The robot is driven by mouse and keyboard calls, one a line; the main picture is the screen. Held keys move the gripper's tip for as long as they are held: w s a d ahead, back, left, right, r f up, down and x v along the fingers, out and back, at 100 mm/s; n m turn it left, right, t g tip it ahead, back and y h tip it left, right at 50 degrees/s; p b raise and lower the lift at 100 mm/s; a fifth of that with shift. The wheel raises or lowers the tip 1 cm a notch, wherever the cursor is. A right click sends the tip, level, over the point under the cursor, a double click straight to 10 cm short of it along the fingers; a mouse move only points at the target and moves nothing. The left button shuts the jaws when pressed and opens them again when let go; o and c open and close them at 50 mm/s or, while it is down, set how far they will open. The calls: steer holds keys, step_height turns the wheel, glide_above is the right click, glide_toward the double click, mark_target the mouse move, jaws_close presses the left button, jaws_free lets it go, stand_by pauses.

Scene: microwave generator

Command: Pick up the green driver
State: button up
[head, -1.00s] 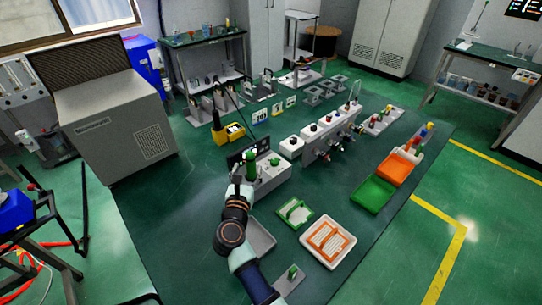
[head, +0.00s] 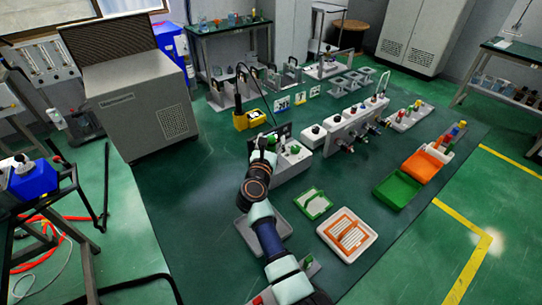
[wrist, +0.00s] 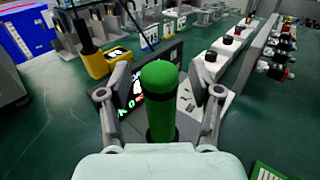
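The green driver (wrist: 160,100) stands upright in the wrist view, with a rounded top and a dark band lower down. My gripper (wrist: 160,82) is open, with one finger on each side of the driver. Gaps show between the driver and both fingers. In the head view my gripper (head: 262,152) is over the left end of a grey box (head: 293,163) and mostly hides the driver. The driver's lower end is hidden in the wrist view.
A dark screen panel (wrist: 172,75) stands just behind the driver. A yellow meter (head: 249,119) is behind and left. White units with black knobs (head: 312,136) stand to the right. Green (head: 315,204) and orange-white (head: 348,235) trays lie in front on the dark green table.

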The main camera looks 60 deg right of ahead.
jaws_close()
steer(key=shift+r, duration=0.1)
steer(key=shift+r, duration=0.1)
